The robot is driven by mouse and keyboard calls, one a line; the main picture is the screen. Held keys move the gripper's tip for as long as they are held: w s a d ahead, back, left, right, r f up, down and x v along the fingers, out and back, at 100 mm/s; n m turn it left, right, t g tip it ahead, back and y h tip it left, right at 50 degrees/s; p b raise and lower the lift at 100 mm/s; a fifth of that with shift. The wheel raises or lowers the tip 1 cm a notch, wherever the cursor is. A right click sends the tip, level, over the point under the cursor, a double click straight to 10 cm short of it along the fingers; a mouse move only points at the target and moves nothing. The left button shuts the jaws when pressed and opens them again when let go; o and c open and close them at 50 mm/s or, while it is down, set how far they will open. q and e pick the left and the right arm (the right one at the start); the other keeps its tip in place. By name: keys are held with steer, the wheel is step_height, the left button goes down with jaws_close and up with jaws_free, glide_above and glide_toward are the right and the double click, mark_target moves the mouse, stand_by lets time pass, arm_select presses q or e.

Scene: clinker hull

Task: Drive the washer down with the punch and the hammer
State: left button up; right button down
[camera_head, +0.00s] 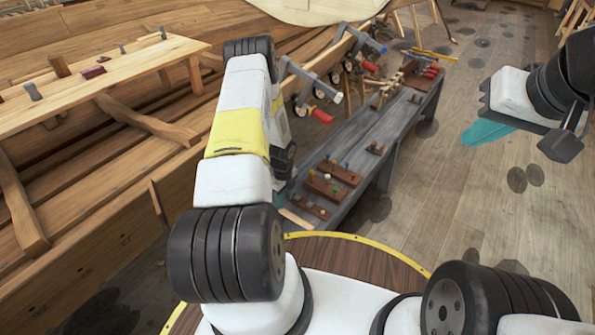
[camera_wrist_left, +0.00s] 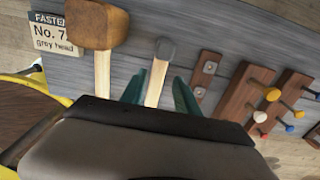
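In the left wrist view a hammer (camera_wrist_left: 157,76) with a small grey head and pale wooden handle lies on the grey bench (camera_wrist_left: 215,35). My left gripper (camera_wrist_left: 160,92) has its teal fingers apart, one on each side of the handle, with gaps showing. In the head view my own arm mostly hides this gripper. My right gripper (camera_head: 489,132) is out at the right over the floor; one teal shape shows, so its opening is unclear. A brown block with two grey round fittings (camera_wrist_left: 203,77) lies right of the hammer. I cannot make out the punch or identify the washer.
A wooden mallet (camera_wrist_left: 97,25) lies left of the hammer, by a "No. 7 grey head" label (camera_wrist_left: 52,34). Peg blocks (camera_wrist_left: 247,91) with coloured heads lie to the right. The wooden hull (camera_head: 90,225) with clamps (camera_head: 310,82) stands left of the bench. Floor (camera_head: 470,200) at right is clear.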

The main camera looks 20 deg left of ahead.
mark_target(285, 210)
arm_select(q)
steer(key=shift+f, duration=3.85)
jaws_close()
steer(key=shift+r, duration=0.7)
steer(key=shift+r, duration=3.95)
